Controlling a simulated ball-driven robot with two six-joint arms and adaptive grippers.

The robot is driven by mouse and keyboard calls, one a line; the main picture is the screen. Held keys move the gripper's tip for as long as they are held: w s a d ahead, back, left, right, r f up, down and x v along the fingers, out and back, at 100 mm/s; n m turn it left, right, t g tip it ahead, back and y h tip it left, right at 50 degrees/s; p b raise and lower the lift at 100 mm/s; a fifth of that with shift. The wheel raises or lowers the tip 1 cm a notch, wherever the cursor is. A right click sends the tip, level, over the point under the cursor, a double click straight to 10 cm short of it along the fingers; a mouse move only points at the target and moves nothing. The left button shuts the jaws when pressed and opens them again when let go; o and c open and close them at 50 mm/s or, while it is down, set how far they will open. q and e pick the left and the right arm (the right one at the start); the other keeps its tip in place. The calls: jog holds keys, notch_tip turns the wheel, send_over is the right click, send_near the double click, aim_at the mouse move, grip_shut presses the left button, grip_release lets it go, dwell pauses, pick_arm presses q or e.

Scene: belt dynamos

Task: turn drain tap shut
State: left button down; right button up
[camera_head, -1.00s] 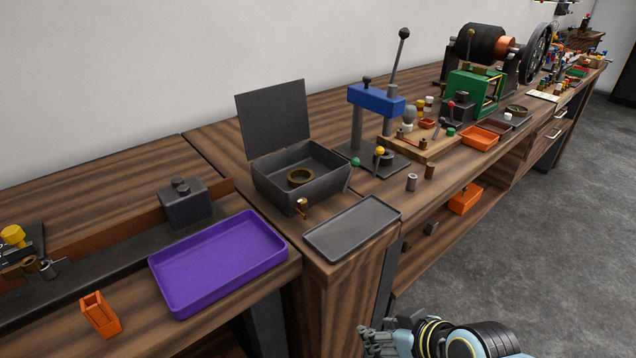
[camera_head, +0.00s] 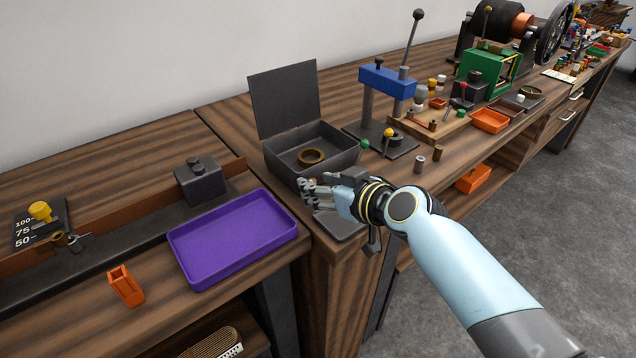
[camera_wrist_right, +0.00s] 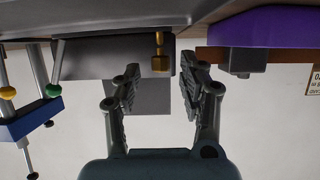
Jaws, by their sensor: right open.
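The dark metal box (camera_head: 284,166) with its lid (camera_head: 286,98) standing open is on the bench, a brass ring (camera_head: 311,151) inside it. The drain tap (camera_wrist_right: 160,62), a small brass fitting at the box's front, shows in the right wrist view. In the head view my right gripper covers it. My right gripper (camera_head: 308,190) is at the box's front, over the grey tray (camera_head: 340,228). In the wrist view its open fingers (camera_wrist_right: 159,72) lie on either side of the tap in the picture; no contact is visible. My left gripper is out of view.
A purple tray (camera_head: 236,242) lies left of the box, with an orange holder (camera_head: 125,286) in front. A press with a blue head (camera_head: 388,80) and a yellow-knobbed lever stands to the right. Small metal cylinders (camera_head: 419,164) stand near the bench edge.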

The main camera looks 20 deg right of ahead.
jog(key=shift+w+a+f, duration=0.15)
jog(key=shift+w+f, duration=0.05)
jog(key=shift+w, duration=0.25)
jog(key=shift+c, duration=0.3)
grip_shut()
jog(key=n+y+b, duration=0.1)
jog(key=b, duration=0.2)
jog(key=n+g+y+b, duration=0.1)
jog(key=b, duration=0.2)
jog(key=n+g+y+b, duration=0.1)
jog(key=n+y+b, duration=0.1)
jog(key=b, duration=0.2)
jog(key=shift+w+d+f, duration=0.2)
jog(key=shift+d, duration=0.15)
jog(key=shift+r+g+y+b, duration=0.15)
jog(key=shift+g+y+b, duration=0.15)
jog(key=shift+b, duration=0.1)
jog(key=shift+r+n, duration=0.1)
jog(key=shift+n, duration=0.2)
jog(key=shift+o, duration=0.3)
grip_release()
